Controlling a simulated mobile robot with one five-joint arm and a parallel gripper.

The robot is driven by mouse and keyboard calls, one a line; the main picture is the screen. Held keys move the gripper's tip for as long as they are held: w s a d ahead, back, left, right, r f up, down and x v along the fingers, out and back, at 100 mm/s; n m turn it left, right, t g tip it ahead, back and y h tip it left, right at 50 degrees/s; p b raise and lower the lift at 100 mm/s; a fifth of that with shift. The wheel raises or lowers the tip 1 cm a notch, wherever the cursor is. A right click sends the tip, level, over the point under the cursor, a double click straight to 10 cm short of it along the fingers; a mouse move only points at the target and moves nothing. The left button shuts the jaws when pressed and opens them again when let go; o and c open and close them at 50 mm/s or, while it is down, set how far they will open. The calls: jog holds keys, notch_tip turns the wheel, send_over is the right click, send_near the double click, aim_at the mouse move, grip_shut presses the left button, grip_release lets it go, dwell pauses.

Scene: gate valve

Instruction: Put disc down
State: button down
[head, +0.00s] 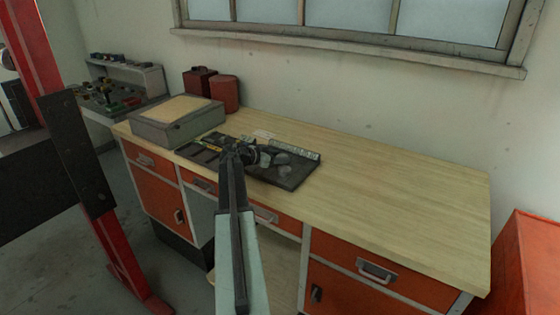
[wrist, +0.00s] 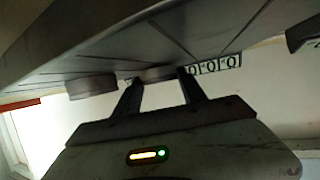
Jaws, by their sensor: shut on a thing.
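My gripper (head: 250,153) is over the dark tray (head: 299,179) on the workbench, at the end of my arm. The wrist view, which looks upside down, shows the two fingers of my gripper (wrist: 158,84) shut on a grey disc (wrist: 156,74), close to the tray's surface (wrist: 110,50). I cannot tell whether the disc touches the tray. In the head view my gripper hides the held disc. Grey round parts (head: 283,158) lie on the tray to the right of my gripper. Another round part (wrist: 93,86) shows left of the fingers in the wrist view.
A grey case with a tan top (head: 178,117) stands left of the tray, with red containers (head: 224,94) behind it. The wooden bench top (head: 400,195) is clear on the right. A red post (head: 95,215) stands at left, and a red cabinet (head: 530,265) at right.

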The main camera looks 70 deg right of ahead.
jog(key=c, duration=0.9)
grip_release()
jog(key=shift+f, duration=0.1)
jog(key=shift+r, duration=0.3)
jog(key=p+v, duration=0.4)
jog(key=v, duration=0.7)
jog(key=shift+w+a+r+p, duration=0.15)
jog(key=shift+a+p, duration=0.2)
